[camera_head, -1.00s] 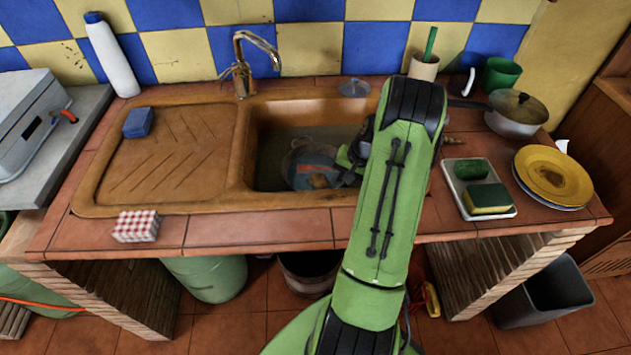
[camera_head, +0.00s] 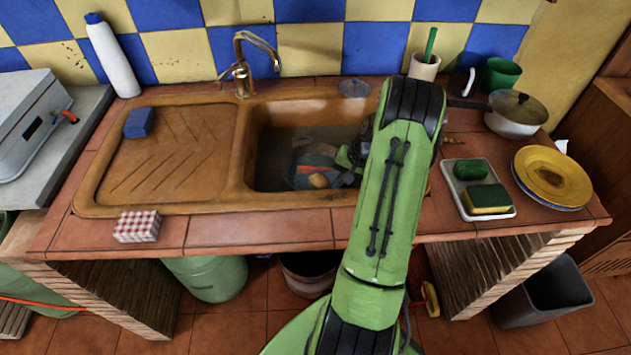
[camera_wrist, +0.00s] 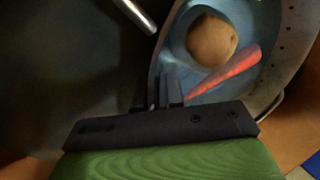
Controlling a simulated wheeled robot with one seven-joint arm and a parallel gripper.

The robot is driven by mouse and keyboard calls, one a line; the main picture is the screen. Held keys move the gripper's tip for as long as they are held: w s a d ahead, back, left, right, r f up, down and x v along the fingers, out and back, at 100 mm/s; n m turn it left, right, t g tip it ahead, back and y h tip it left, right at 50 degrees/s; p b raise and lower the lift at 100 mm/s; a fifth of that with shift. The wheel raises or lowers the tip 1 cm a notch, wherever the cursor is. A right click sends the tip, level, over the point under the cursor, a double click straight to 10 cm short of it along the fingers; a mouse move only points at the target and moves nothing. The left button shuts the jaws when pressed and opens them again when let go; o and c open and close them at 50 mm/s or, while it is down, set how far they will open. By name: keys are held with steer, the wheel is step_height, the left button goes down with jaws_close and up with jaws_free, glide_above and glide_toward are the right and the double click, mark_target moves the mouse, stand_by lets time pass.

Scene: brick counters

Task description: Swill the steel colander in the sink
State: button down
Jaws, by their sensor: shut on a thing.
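The steel colander (camera_head: 310,163) is in the sink basin (camera_head: 262,160), tilted; its inside looks bluish. A potato (camera_head: 318,181) and a carrot lie in it. In the wrist view the colander's grey, holed wall (camera_wrist: 297,42) shows at the right, with the potato (camera_wrist: 212,40) and the orange carrot (camera_wrist: 225,75) inside. My gripper (camera_wrist: 167,92) is shut on the colander's near left rim. In the head view my gripper (camera_head: 350,168) is down in the basin at the colander's right, partly hidden by my arm. I cannot tell whether the colander touches the basin floor.
The tap (camera_head: 243,65) stands behind the basin; no stream shows. A blue sponge (camera_head: 138,122) lies on the drainboard (camera_head: 170,160). To the right are a tray (camera_head: 500,206) with sponges, stacked plates (camera_head: 553,175) and a lidded pan (camera_head: 516,115). A checked box (camera_head: 136,226) sits on the front edge.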

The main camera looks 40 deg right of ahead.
steer(key=shift+f, duration=0.4)
steer(key=shift+r, duration=0.1)
steer(key=shift+r+p, duration=3.8)
steer(key=shift+r, duration=1.15)
step_height(320, 180, up, 10)
steer(key=p, duration=0.8)
